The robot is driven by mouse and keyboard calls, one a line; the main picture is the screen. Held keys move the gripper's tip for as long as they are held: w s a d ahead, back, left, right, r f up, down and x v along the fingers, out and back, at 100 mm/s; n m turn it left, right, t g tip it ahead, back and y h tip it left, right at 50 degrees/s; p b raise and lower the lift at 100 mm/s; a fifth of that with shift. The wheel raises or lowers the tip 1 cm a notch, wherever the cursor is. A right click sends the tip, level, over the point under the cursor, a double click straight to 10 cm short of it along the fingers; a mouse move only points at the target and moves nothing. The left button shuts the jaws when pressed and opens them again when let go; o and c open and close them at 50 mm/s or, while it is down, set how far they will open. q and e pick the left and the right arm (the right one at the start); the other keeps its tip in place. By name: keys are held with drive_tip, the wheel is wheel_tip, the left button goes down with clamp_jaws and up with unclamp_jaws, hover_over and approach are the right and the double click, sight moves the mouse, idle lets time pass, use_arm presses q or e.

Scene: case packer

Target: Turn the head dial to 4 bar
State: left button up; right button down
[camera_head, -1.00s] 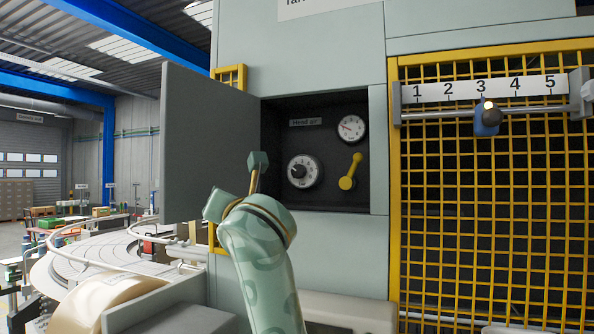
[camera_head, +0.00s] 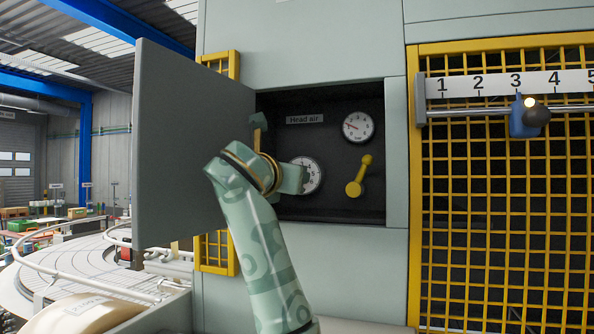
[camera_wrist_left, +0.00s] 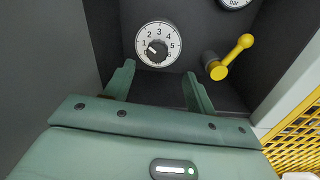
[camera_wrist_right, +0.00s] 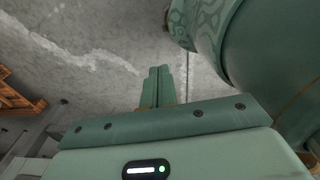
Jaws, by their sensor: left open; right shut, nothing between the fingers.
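In the head view the dial (camera_head: 308,174) sits in the open "Head air" box, partly hidden by my left gripper (camera_head: 280,152). That gripper (camera_wrist_left: 160,88) is open and empty, its fingers pointing at the dial and a little below it, apart from it. A small gauge (camera_head: 357,127) with a red needle is above right of the dial. My right gripper (camera_wrist_right: 159,85) is shut and empty over concrete floor.
A yellow lever (camera_head: 358,176) stands right of the dial; it also shows in the left wrist view (camera_wrist_left: 230,58). The grey box door (camera_head: 180,150) hangs open on the left. A yellow mesh guard (camera_head: 490,200) with a numbered scale (camera_head: 500,84) is on the right.

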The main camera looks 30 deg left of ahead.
use_arm(q)
drive_tip(key=p+x, duration=0.2)
drive_tip(key=x, duration=0.5)
drive_tip(key=shift+w+a, duration=0.2)
drive_tip(key=shift+a, duration=0.05)
drive_tip(key=shift+w+a, duration=0.1)
drive_tip(key=shift+w, duration=0.45)
drive_tip(key=shift+w+a+f, duration=0.15)
drive_tip(key=c, duration=0.8)
drive_tip(key=shift+c, duration=1)
use_arm(e)
drive_tip(key=r, duration=0.3)
drive_tip(key=shift+w+a, duration=0.25)
drive_tip(key=shift+a, duration=0.1)
